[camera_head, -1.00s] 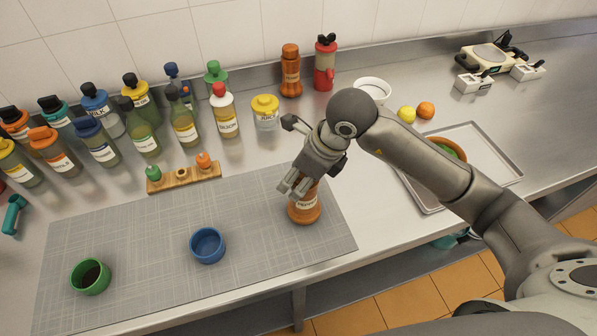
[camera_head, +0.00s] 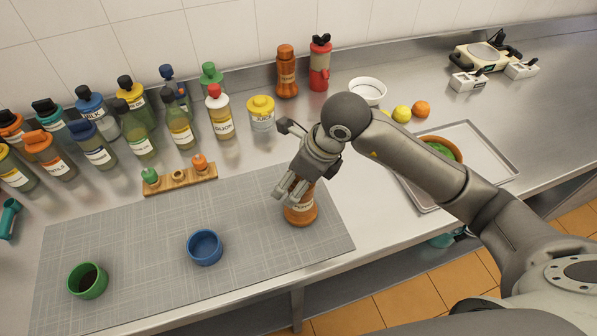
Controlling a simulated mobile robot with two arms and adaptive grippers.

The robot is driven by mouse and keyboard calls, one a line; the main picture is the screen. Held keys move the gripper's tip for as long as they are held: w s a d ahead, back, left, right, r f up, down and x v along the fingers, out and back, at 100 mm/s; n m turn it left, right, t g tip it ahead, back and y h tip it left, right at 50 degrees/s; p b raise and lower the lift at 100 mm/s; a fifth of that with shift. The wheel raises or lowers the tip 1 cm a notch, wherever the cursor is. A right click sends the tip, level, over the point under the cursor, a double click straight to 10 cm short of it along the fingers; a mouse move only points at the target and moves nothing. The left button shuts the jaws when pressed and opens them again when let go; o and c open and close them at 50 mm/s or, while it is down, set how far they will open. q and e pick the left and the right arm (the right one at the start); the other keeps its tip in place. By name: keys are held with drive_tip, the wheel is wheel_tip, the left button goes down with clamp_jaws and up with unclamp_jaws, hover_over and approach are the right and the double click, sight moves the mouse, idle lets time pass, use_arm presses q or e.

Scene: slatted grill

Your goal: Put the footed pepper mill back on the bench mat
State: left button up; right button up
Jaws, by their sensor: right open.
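The orange-brown pepper mill (camera_head: 301,213) stands upright on the grey bench mat (camera_head: 140,235), near the mat's right end. Its label is partly covered. My right gripper (camera_head: 289,193) is open at the mill's upper part, with its fingers in front of and beside the mill. The fingers and wrist hide the mill's top, and I cannot tell whether they touch it. My left gripper does not show.
A blue bowl (camera_head: 205,248) and a green cup (camera_head: 87,281) stand on the mat. A wooden rack (camera_head: 180,180) and several bottles are behind it. Another brown mill (camera_head: 286,72) stands by the wall. A metal tray (camera_head: 487,150) lies at right.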

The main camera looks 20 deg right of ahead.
drive_tip(key=b+v, duration=0.3)
drive_tip(key=v, duration=0.8)
drive_tip(key=shift+w+a, duration=0.1)
drive_tip(key=shift+s+d+r, duration=0.2)
drive_tip(key=shift+r, duration=0.4)
drive_tip(key=shift+a, duration=0.1)
